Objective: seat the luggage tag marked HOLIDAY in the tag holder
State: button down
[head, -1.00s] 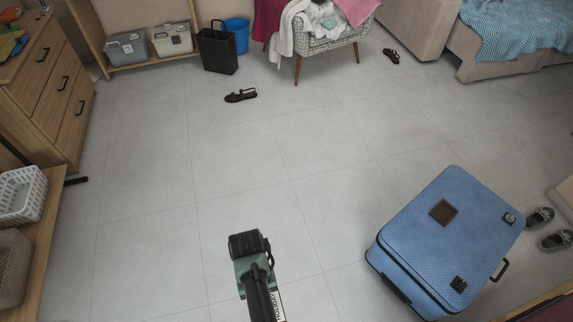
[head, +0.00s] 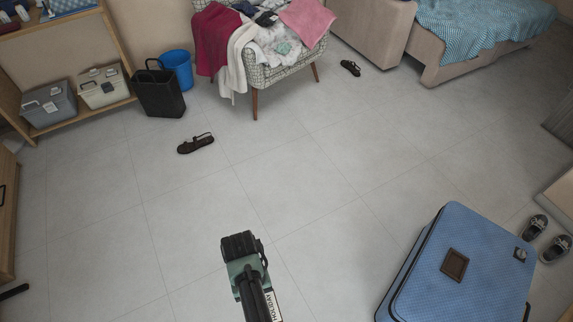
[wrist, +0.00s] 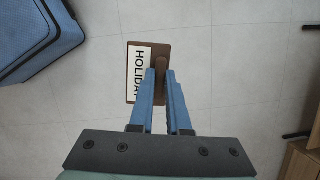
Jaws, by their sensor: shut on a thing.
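My gripper (wrist: 160,84) is shut on the brown luggage tag (wrist: 134,60) with a white label reading HOLIDAY, partly covered by a finger in the wrist view. In the head view the white edge of the tag (head: 273,304) shows beside my arm at the bottom. The tag is held in the air above the floor. The blue suitcase (head: 470,255) lies at the lower right, cut by the frame edge. A brown square frame (head: 455,265) on its face looks like the tag holder. The gripper is well left of it. The suitcase corner also shows in the wrist view (wrist: 30,35).
Grey tiled floor (head: 310,200) is clear between my arm and the suitcase. Shoes (head: 556,248) lie right of the suitcase.

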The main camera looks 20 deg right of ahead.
aim_at(467, 267)
jog(key=i+z, duration=0.3)
jog(key=i, duration=0.15)
jog(key=i+j+z, duration=0.1)
jog(key=i+z, duration=0.2)
jog(key=i+j+z, duration=0.3)
jog(key=i, duration=0.2)
jog(key=i+z, duration=0.2)
jog(key=z, duration=0.3)
jog(key=i+z, duration=0.15)
jog(key=z, duration=0.3)
jog(key=i+j+z, duration=0.15)
jog(key=z, duration=0.35)
jog(key=i+j+z, duration=0.1)
jog(key=z, duration=0.4)
jog(key=i+j+z, duration=0.2)
jog(key=z, duration=0.3)
jog(key=i+j+z, duration=0.15)
jog(key=z, duration=0.3)
jog(key=i+j+z, duration=0.2)
jog(key=j+z, duration=0.25)
jog(key=i+j+z, duration=0.2)
jog(key=j, duration=0.15)
jog(key=k, duration=0.1)
